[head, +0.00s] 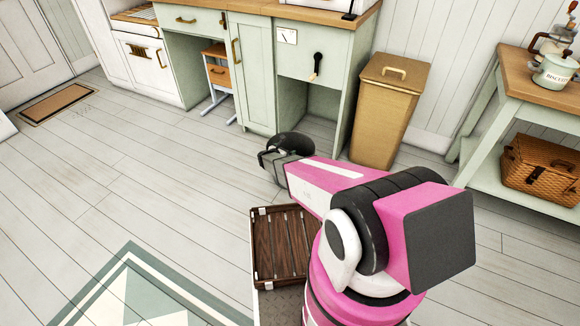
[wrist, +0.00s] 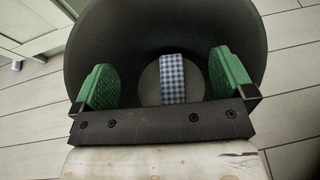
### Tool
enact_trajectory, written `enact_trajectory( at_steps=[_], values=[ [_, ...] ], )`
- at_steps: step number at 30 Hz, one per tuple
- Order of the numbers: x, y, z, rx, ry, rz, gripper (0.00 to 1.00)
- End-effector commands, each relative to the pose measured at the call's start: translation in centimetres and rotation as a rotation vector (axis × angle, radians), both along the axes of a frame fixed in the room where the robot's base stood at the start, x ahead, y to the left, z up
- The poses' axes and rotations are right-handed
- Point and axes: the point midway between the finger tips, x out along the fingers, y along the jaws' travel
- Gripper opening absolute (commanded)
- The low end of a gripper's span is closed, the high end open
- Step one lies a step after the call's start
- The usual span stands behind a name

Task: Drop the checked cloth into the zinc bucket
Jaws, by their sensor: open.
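The zinc bucket (head: 291,141) shows in the head view as a dark round shape on the floor, partly hidden behind my gripper (head: 268,160). In the wrist view the bucket (wrist: 120,32) opens wide below my gripper (wrist: 161,72), with dark walls and a paler round bottom. The blue-and-white checked cloth (wrist: 173,78) shows inside the bucket as a narrow strip against the bottom. Its near end is hidden by the gripper body. My green-padded fingers are wide apart, one on each side of the cloth in the picture, and nothing is between them.
Green cabinets (head: 252,62) stand behind the bucket. A tan bin (head: 385,110) stands to the right. A wooden table (head: 540,80) with a lower shelf holds a wicker basket (head: 545,170). A slatted crate (head: 283,246) is close to my arm.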

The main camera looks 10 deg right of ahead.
Motion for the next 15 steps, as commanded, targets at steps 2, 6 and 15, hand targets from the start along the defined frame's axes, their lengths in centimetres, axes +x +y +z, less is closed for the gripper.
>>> enact_trajectory(
  at_steps=[2,6,15],
  values=[
    [-1.4,1.1,0.8,0.000,0.000,0.003,1.00],
    [-3.1,2.7,1.8,0.000,0.000,0.003,1.00],
    [-5.2,4.8,3.0,-0.001,0.000,0.001,1.00]
  ],
)
